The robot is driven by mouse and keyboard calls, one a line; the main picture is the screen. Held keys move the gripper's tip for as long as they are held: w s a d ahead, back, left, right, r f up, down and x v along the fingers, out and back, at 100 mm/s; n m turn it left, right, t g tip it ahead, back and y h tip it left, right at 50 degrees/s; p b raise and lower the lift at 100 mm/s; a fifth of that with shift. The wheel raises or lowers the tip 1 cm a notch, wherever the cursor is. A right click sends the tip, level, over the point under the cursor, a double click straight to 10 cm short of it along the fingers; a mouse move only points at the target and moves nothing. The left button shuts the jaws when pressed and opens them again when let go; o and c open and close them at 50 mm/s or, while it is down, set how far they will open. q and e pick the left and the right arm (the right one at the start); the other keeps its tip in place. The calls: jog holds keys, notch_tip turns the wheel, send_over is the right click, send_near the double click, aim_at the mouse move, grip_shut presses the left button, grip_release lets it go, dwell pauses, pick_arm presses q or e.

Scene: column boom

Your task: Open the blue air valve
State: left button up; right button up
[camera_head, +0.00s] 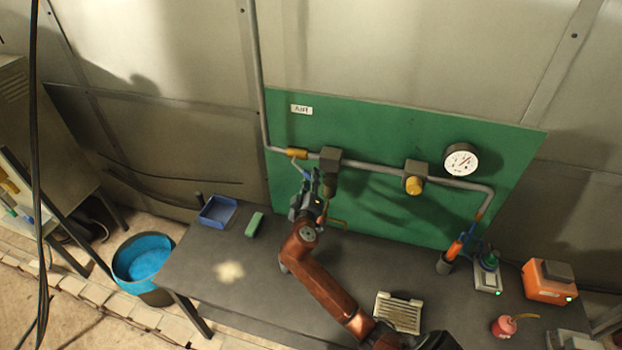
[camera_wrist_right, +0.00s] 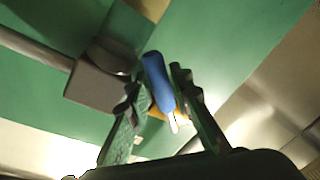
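The blue valve handle (camera_head: 305,173) hangs slanting down from the brass valve (camera_head: 297,154) on the grey pipe, at the left of the green board. My right gripper (camera_head: 311,188) is at the handle, in front of the board, and hides part of it. In the right wrist view the blue handle (camera_wrist_right: 159,82) shows between the two fingertips of the right gripper (camera_wrist_right: 160,93). The fingers stand apart on either side of it; I cannot tell whether either touches it. My left gripper is not in view.
The pipe carries a grey block (camera_head: 330,158), a yellow knob (camera_head: 413,185) and a round gauge (camera_head: 461,160). On the dark bench (camera_head: 200,270) are a blue tray (camera_head: 217,212), a green block (camera_head: 255,224) and a slatted metal piece (camera_head: 398,312). A bucket (camera_head: 146,262) stands left.

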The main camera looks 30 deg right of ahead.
jog(key=shift+o, duration=1.4)
jog(key=shift+s+f, duration=0.1)
jog(key=v, duration=0.8)
jog(key=shift+c, duration=0.5)
